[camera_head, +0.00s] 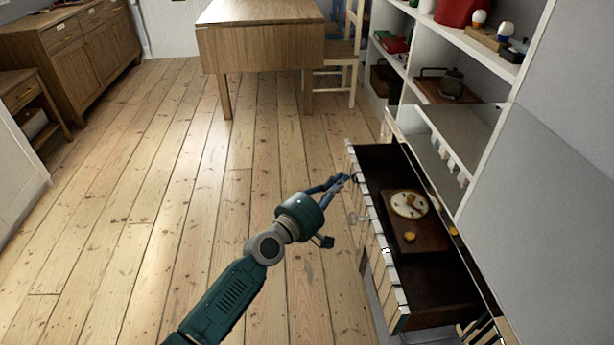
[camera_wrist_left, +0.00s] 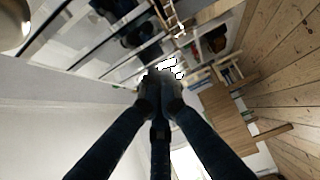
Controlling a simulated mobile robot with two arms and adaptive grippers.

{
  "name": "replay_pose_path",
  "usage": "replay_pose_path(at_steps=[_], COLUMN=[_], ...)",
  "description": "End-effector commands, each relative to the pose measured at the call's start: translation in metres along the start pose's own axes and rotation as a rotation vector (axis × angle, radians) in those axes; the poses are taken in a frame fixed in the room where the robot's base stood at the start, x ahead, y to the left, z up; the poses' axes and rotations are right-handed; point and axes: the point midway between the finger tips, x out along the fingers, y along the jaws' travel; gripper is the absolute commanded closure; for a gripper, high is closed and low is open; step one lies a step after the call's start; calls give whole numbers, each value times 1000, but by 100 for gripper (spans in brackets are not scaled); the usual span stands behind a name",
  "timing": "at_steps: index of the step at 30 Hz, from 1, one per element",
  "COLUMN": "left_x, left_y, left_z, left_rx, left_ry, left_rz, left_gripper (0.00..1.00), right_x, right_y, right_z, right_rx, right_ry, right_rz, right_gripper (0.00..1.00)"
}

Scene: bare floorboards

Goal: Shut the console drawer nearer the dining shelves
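The console drawer (camera_head: 440,270) stands pulled out at the right of the head view, with a striped white and dark front and a dark inside. A brown board-like item with a round clock-like face (camera_head: 409,204) and small yellowish pieces lie in it. My left gripper (camera_head: 347,179) is at the far part of the drawer front, by its top edge; I cannot tell whether it touches. In the left wrist view its fingers (camera_wrist_left: 160,84) come together at the tips, with nothing visible held. My right gripper is not in view.
White shelves (camera_head: 483,62) with several items stand beyond the drawer at upper right. A wooden table (camera_head: 262,50) and chair (camera_head: 343,67) stand at the back. A wooden sideboard (camera_head: 85,50) is at far left. The floorboards (camera_head: 150,200) left of my arm are clear.

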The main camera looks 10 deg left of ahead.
Motion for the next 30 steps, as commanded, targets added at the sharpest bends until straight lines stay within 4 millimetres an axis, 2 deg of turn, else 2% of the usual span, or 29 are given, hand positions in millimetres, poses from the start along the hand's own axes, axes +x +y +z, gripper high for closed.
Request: replay_pose_path(at_steps=[1, 6, 15, 21, 30], left_x=[12, 43, 83, 95, 100], left_y=[3, 1, -1, -1, 1], left_z=[12, 43, 82, 96, 101], left_rx=[-5, -4, -1, 0, 1], left_ry=[-3, -2, -1, 0, -2], left_rz=[2, 2, 1, -1, 1], left_gripper=[100, 100, 100, 100, 100], right_x=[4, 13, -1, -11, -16], right_y=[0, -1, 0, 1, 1], right_z=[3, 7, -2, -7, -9], right_rx=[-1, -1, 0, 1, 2], right_ry=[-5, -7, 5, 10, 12], right_rz=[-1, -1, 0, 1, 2], right_gripper=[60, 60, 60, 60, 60])
